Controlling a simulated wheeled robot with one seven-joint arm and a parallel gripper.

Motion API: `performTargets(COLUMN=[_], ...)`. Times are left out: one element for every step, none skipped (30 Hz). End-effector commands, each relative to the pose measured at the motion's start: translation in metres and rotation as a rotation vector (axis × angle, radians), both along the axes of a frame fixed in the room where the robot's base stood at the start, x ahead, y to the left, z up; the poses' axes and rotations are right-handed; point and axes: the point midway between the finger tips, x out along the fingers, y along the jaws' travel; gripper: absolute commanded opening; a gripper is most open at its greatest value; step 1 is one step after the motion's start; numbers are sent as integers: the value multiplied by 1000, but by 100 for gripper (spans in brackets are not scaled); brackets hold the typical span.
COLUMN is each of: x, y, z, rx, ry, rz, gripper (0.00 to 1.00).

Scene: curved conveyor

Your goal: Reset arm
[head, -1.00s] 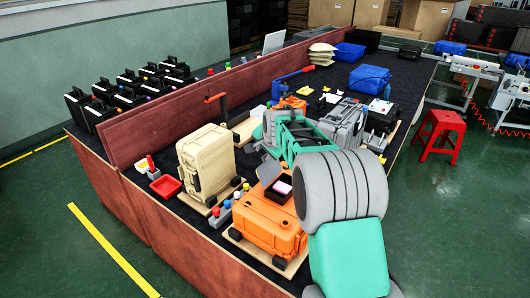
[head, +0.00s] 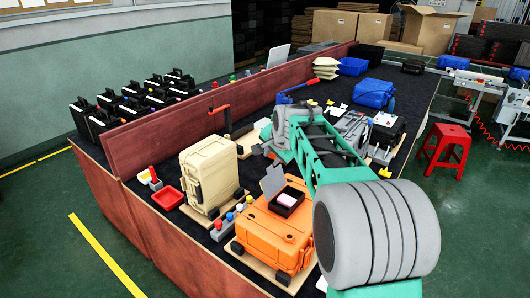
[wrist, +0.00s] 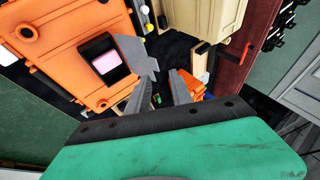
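My gripper (wrist: 163,80) shows in the wrist view with its two grey fingers apart. I see nothing held between them, only dark table surface. In the head view my green and grey arm reaches over the table from the lower right, and my fingers are hard to make out there. An orange case (head: 273,233) lies near the table's front edge, left of my arm. The pink piece also shows in the wrist view (wrist: 107,63).
A beige case (head: 208,175) stands left of the orange case. A red tray (head: 168,198) and small coloured knobs (head: 228,219) are nearby. A red-brown partition (head: 150,145) runs along the table, with several black cases behind. A red stool (head: 445,145) stands right.

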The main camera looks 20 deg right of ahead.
Motion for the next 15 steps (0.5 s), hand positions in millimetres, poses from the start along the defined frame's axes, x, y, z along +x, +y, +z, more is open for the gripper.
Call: performTargets(x=[0, 0, 0, 0, 0, -2, -4, -7, -20, -35, -50, -71, -89, -110, -139], y=[0, 0, 0, 0, 0, 0, 0, 0, 0, 1, 2, 4, 6, 9, 13], z=[0, 0, 0, 0, 0, -1, -3, -5, -24, -45, -64, -87, -102, -114, -126], rx=[0, 0, -4, -19, -41, -81, -120, -163, -217, -240, -255, -268, -275, -280, -285], ry=[-1, -1, -1, 0, 3, 15, 29, 47, 106, 165, 215, 281, 328, 370, 423], rz=[1, 1, 6, 26, 54, 109, 161, 221, 314, 378, 433, 500, 550, 600, 665], gripper=[26, 26, 26, 26, 26, 26, 26, 26, 26, 26, 26, 26, 26, 26, 26])
